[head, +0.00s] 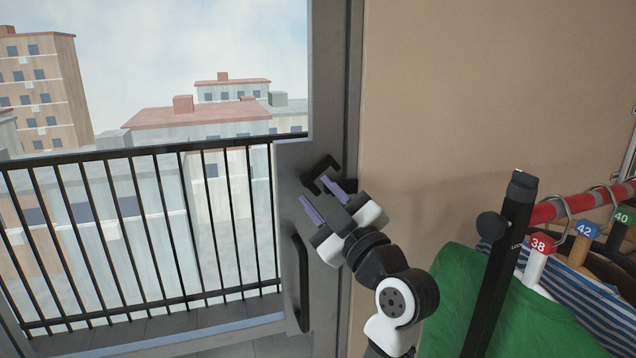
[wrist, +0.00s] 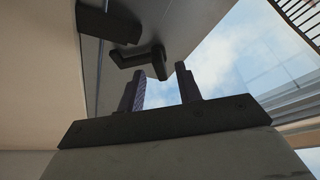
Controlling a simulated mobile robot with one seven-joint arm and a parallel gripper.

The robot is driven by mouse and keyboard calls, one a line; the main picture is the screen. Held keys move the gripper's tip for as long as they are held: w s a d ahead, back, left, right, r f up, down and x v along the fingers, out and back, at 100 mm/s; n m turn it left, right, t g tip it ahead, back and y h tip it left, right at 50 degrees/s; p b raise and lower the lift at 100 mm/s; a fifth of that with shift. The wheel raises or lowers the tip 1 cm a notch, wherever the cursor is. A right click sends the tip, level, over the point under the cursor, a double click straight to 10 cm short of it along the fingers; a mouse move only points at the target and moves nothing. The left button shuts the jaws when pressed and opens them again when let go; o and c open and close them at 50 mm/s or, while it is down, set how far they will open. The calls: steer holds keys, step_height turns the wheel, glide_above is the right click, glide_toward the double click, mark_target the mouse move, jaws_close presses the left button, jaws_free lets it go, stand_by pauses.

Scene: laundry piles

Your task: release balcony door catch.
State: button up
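The balcony door catch (head: 321,170) is a dark bent lever on the grey door frame (head: 296,158), above the long door handle (head: 302,285). It also shows in the wrist view (wrist: 130,58), just beyond my fingertips, its hooked end near the left finger. A dark block (wrist: 108,22) sits beside it, across the frame's seam. My gripper (head: 319,196) has two purple fingers spread apart with nothing between them. In the wrist view my gripper (wrist: 161,78) is also open. I cannot tell whether a finger touches the catch.
A clothes rack with a red rail (head: 570,207), a black post (head: 500,260) and hanging garments, including a green one (head: 480,305), stands at the right. A beige wall (head: 480,90) is beside the door. A balcony railing (head: 140,235) shows through the glass.

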steer(key=shift+w+a+r, duration=0.2)
steer(key=shift+w+a, duration=0.15)
steer(key=shift+w, duration=0.15)
jaws_close()
